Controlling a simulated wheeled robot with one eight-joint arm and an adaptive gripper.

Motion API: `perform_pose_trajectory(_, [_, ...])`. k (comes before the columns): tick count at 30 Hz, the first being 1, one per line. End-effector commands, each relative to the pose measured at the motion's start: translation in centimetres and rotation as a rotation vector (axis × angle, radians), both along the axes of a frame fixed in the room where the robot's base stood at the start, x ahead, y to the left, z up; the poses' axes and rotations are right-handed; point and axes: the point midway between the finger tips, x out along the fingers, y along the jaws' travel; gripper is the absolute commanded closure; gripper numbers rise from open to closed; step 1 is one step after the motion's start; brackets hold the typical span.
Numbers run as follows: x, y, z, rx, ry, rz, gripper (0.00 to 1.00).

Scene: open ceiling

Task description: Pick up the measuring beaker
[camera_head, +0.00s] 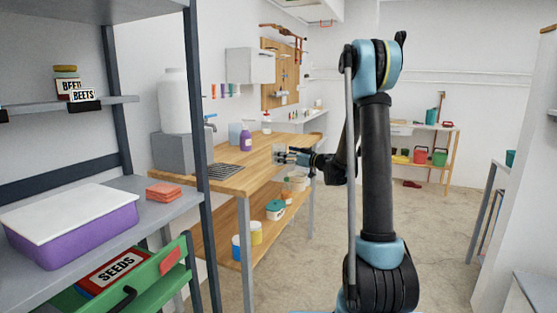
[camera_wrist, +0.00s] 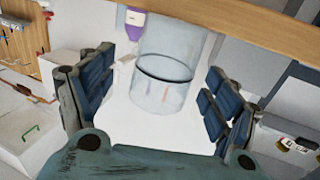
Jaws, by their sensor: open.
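The measuring beaker (camera_wrist: 165,75) is a clear, see-through cylinder with a dark rim line. In the wrist view it stands between the two blue-padded fingers of my gripper (camera_wrist: 160,90), with visible gaps on both sides. My gripper is open. In the head view my gripper (camera_head: 297,157) reaches over the right edge of the wooden workbench (camera_head: 252,180), and the beaker (camera_head: 279,154) shows faintly at its tip. The beaker's far side is hard to make out.
A purple bottle (camera_head: 246,140) stands on the bench behind the beaker, and it also shows in the wrist view (camera_wrist: 135,18). A grey block with a white tank (camera_head: 174,102) is at the left. A grey shelf (camera_head: 160,212) fills the left foreground. Open floor (camera_head: 425,235) lies right.

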Motion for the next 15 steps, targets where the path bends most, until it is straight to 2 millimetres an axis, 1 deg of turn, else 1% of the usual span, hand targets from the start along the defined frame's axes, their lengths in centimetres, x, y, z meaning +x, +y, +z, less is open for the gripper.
perform_pose_trajectory(1, [0.2,0.8,-0.1,0.000,0.000,0.004,0.19])
perform_pose_trajectory(3, [0.6,1.8,-0.2,0.000,0.000,0.003,0.19])
perform_pose_trajectory(6, [1.4,2.7,-0.2,0.000,0.000,0.003,0.19])
perform_pose_trajectory(9, [1.8,3.2,-0.1,0.000,0.000,0.001,0.19])
perform_pose_trajectory(15, [1.9,3.2,-0.1,0.000,0.000,0.001,0.19])
